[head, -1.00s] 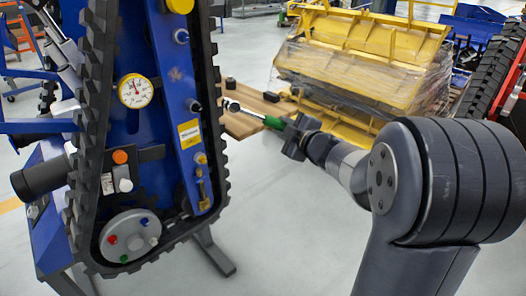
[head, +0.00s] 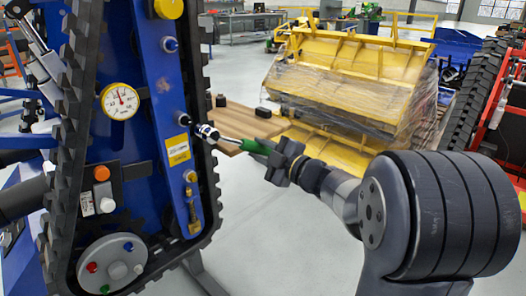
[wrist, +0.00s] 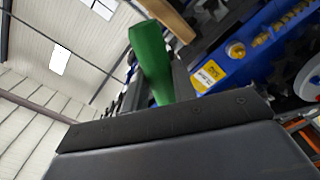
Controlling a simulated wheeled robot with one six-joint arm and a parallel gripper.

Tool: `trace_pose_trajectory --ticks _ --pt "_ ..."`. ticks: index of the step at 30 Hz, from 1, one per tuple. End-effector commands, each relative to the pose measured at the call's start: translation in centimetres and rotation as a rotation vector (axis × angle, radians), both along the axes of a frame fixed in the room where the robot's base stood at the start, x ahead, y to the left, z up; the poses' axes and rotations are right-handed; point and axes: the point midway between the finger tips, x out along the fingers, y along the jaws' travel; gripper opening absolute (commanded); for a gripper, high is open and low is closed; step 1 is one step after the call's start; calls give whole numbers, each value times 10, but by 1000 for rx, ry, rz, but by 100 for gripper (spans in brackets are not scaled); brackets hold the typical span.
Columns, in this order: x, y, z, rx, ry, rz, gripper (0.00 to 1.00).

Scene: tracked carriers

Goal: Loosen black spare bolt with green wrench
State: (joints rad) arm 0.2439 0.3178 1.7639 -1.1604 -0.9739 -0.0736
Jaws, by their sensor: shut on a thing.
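The green wrench has a green handle (head: 256,146) and a silver shaft and head (head: 208,132). My gripper (head: 282,160) is shut on the handle, which also shows in the wrist view (wrist: 152,62). The wrench points left, and its head overlaps the track's edge in the head view. A dark-tipped bolt (head: 183,118) sticks out of the blue panel just left of the wrench head. I cannot tell whether this is the black spare bolt, nor whether the head touches it. The wrist view does not show the wrench head.
The blue panel (head: 165,90) stands inside a black track (head: 205,190), with a gauge (head: 120,101) and a yellow label (head: 177,150). Behind are a wooden pallet (head: 238,122) with small black items and a wrapped yellow implement (head: 345,75). Grey floor lies open below my gripper.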

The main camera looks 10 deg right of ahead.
Motion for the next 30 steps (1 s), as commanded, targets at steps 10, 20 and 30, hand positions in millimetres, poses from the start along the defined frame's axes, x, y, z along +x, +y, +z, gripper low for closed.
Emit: trace_pose_trajectory --ticks 10,20,30 --pt "16 31 -14 108 75 2 0" --pt "-5 62 -50 391 265 3 0" --pt "-33 104 -63 672 454 4 0"
